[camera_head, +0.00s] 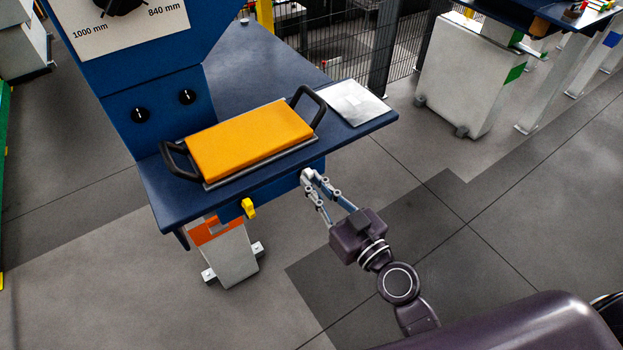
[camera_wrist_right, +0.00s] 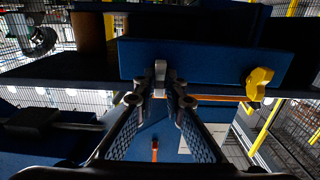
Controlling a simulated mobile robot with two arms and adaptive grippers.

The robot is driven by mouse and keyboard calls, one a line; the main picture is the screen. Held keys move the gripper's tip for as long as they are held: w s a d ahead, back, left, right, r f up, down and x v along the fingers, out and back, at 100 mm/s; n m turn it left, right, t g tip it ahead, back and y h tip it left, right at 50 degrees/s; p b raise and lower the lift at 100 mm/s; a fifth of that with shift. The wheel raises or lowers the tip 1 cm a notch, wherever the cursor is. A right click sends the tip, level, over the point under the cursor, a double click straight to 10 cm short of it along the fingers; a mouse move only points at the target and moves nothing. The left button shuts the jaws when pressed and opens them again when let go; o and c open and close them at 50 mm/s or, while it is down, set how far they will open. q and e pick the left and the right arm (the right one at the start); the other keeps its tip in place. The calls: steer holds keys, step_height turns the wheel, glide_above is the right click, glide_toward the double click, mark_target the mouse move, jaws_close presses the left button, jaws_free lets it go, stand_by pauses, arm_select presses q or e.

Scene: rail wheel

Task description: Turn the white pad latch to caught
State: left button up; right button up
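The white pad latch (camera_head: 306,174) is a small pale piece on the front of the blue housing under the bench top. It also shows near the middle of the right wrist view (camera_wrist_right: 160,73). My right gripper (camera_head: 314,181) reaches up to it from the lower right. In the right wrist view its fingers (camera_wrist_right: 161,90) slope inward and close in on the latch from both sides, and appear shut on it. The fingertips partly hide the latch. Which way it is turned is hard to read. My left gripper is not in view.
A yellow knob (camera_head: 248,208) sits on the same housing, left of the latch. On the blue bench (camera_head: 240,90) lie an orange pad (camera_head: 250,138) with black handles and a pale plate (camera_head: 353,102). The floor to the right is open.

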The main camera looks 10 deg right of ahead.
jaws_close()
steer(key=n, duration=0.4)
steer(key=shift+n, duration=0.3)
steer(key=n+p, duration=0.1)
steer(key=n, duration=0.1)
steer(key=shift+r+n, duration=0.15)
steer(key=shift+n, duration=0.15)
steer(key=shift+n+p, duration=0.3)
steer(key=shift+n, duration=0.7)
